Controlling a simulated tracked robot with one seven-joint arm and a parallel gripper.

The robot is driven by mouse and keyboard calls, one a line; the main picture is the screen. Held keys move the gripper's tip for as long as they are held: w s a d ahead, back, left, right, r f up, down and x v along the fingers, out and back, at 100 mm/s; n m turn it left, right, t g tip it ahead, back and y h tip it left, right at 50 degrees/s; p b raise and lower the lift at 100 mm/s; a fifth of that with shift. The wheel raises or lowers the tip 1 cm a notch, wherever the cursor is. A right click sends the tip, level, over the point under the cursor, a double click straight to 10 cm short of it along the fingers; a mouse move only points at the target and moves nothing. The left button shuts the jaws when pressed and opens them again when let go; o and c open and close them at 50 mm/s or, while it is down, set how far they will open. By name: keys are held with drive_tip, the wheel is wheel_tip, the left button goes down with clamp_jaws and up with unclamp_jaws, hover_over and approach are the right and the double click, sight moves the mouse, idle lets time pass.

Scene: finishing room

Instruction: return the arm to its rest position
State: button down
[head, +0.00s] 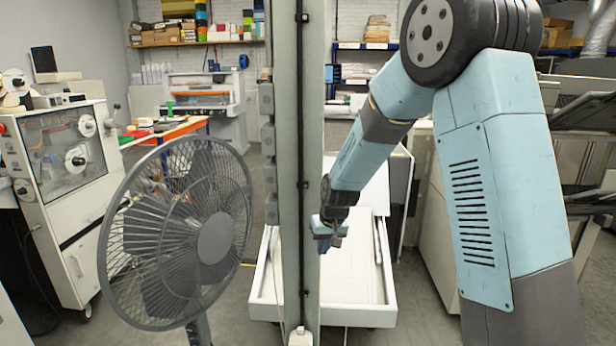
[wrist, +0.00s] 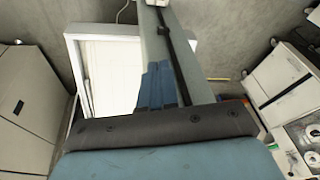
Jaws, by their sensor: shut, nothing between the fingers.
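My arm, pale blue and dark grey, is on the right of the head view. It bends at a high elbow and its forearm slopes down to the left. My gripper (head: 324,246) is at the forearm's lower end, small and partly unclear. It is shut and empty, close beside the grey-green post in the picture, in front of the white tray-like cart. I cannot tell whether it touches the post. In the wrist view my own blue and dark grey housing fills the lower middle.
The upright post (head: 304,120) stands just left of my gripper. A grey pedestal fan (head: 214,238) stands further left. The low white cart (head: 262,300) is behind the post. A white machine (head: 72,205) stands at the far left, and pale cabinets (wrist: 25,105) show in the wrist view.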

drive_tip(key=s+d+r, duration=0.6)
drive_tip(key=d+r, duration=0.1)
drive_tip(key=r, duration=0.4)
drive_tip(key=s+d+r+m+t, duration=0.1)
drive_tip(key=s+d+r, duration=0.3)
drive_tip(key=s, duration=0.4)
drive_tip(key=s+d+r+m+t+h, duration=0.1)
drive_tip(key=s+d+r, duration=0.3)
drive_tip(key=s, duration=0.5)
drive_tip(key=s+d+r+m+h, duration=0.1)
drive_tip(key=s+d+r, duration=0.3)
drive_tip(key=s, duration=0.5)
drive_tip(key=shift+r+t, duration=0.2)
drive_tip(key=shift+t, duration=0.2)
